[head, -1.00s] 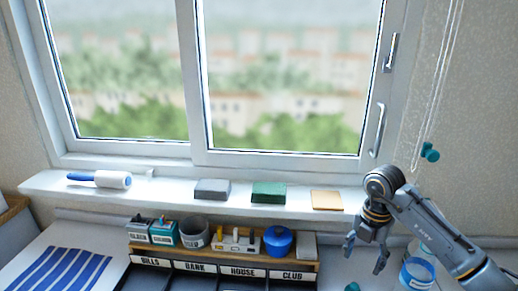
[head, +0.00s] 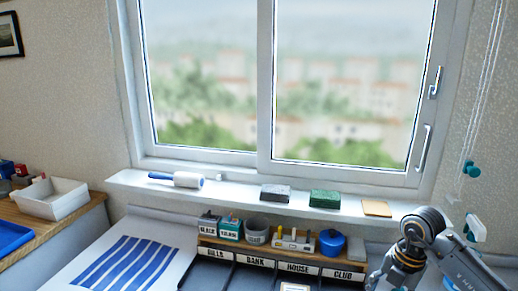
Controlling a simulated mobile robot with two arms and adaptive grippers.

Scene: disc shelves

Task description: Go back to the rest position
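My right arm comes in from the right, and its gripper (head: 388,280) hangs at the bottom edge, to the right of the labelled rack (head: 205,241). Its fingertips are cut off by the frame, so I cannot see whether they are open or hold anything. My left gripper is not in view.
The windowsill (head: 230,198) bears a lint roller (head: 178,179), a grey block (head: 275,193), a green block (head: 325,199) and a tan pad (head: 376,208). The rack holds small containers and a blue pot (head: 331,242). A white bin (head: 52,198) and a blue tray (head: 10,237) are at left.

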